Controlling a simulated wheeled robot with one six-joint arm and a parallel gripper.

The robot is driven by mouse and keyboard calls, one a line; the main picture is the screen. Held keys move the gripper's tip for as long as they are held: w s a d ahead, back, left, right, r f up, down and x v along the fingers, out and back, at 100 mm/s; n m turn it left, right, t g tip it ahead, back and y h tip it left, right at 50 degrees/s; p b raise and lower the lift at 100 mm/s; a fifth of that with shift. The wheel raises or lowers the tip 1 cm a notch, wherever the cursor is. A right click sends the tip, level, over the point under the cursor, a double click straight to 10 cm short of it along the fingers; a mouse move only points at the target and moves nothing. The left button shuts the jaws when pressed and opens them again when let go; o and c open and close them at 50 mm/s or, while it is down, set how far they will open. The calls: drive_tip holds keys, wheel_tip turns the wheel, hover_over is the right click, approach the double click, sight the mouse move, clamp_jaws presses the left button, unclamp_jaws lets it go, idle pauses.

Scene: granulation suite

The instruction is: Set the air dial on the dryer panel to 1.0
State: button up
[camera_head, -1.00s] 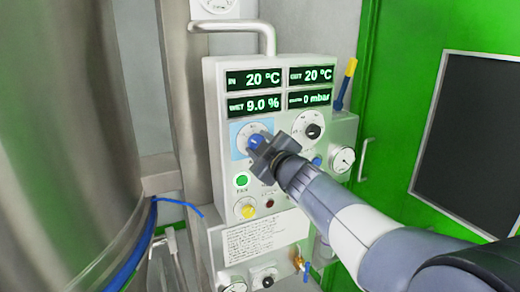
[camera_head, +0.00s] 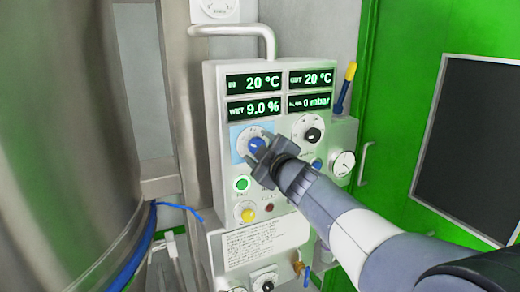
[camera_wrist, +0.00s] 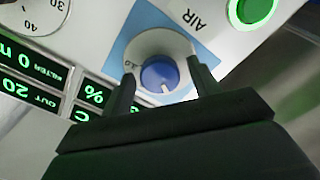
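The air dial is a blue knob (camera_wrist: 160,75) on a white round scale inside a light blue square, with the label AIR beside it in the wrist view. In the head view the blue knob (camera_head: 257,144) sits on the left of the dryer panel (camera_head: 214,110). My gripper (camera_wrist: 160,88) is open, with one dark finger on each side of the knob. A gap shows between the knob and the fingers, so it is not gripped. A white mark shows on the knob's lower edge; most scale numbers are hidden or unreadable. In the head view my gripper (camera_head: 264,158) partly covers the dial's lower right.
Green displays (camera_head: 254,80) read 20 °C, 20 °C, 9.0 % and 0 mbar. A gauge (camera_head: 344,163) and a yellow-topped blue handle (camera_head: 346,86) are on the right side.

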drive_tip(key=v, duration=1)
drive_tip(key=shift+s+d+p, duration=0.15)
drive_tip(key=shift+s+p, duration=0.2)
drive_tip(key=shift+s, duration=0.05)
drive_tip(key=shift+w, duration=0.15)
drive_tip(key=x, duration=1)
drive_tip(key=shift+w+b, duration=0.25)
drive_tip(key=shift+b, duration=0.05)
drive_tip(key=shift+s+d+m+p, duration=0.25)
drive_tip(key=shift+s+m+p, duration=0.55)
drive_tip(key=shift+m, duration=1.25)
drive_tip(key=shift+s+d+m+p, duration=0.3)
drive_tip(key=shift+s+m+p, duration=0.55)
drive_tip(key=shift+m, duration=1.15)
drive_tip(key=shift+s+d+m+p, duration=0.25)
drive_tip(key=shift+s+m+p, duration=0.55)
drive_tip(key=shift+m, duration=1.25)
drive_tip(key=shift+w, duration=0.1)
